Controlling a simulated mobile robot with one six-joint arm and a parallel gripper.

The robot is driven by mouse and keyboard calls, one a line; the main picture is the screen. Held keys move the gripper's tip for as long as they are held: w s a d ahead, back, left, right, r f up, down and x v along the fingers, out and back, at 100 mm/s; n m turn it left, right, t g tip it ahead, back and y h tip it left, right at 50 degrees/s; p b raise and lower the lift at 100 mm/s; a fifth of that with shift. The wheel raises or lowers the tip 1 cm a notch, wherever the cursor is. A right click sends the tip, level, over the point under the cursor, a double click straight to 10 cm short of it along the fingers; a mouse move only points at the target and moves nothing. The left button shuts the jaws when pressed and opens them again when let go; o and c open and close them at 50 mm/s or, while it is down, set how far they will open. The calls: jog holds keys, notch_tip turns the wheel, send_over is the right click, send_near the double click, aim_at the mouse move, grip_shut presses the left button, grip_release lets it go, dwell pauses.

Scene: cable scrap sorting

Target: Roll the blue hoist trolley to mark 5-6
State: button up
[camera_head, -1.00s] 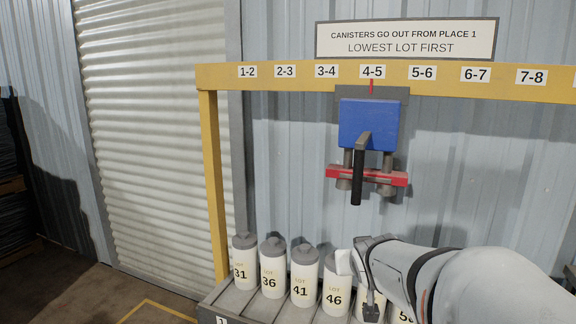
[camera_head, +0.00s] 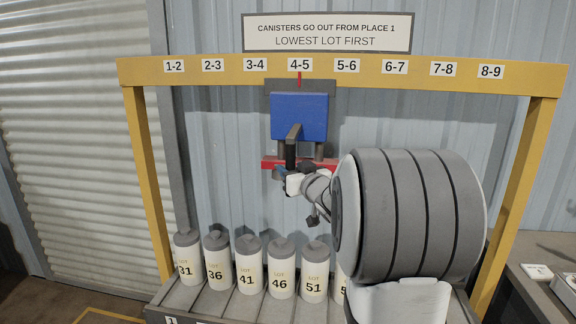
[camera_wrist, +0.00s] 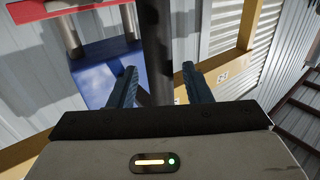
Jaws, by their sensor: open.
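The blue hoist trolley (camera_head: 299,116) hangs from the yellow beam (camera_head: 220,72), its red pointer (camera_head: 300,79) at the 4-5 label (camera_head: 300,64). A black handle (camera_head: 291,153) hangs at its front, with a red clamp bar (camera_head: 330,163) below the blue body. My gripper (camera_head: 281,174) is at the handle's lower end. In the wrist view, my gripper (camera_wrist: 159,72) is open, with one blue finger on each side of the dark handle (camera_wrist: 157,40); I cannot tell whether they touch it. The blue body (camera_wrist: 98,78) is left of it. The 5-6 label (camera_head: 347,65) is one mark right.
Lot-marked canisters stand in a row on the grey rack below, among them LOT 31 (camera_head: 186,256) and LOT 46 (camera_head: 281,272). My arm covers the row's right part. A sign (camera_head: 330,32) hangs above the beam. The beam right of the trolley is clear.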

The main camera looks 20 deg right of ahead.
jog(key=shift+w, duration=0.95)
jog(key=shift+c, duration=0.3)
grip_shut()
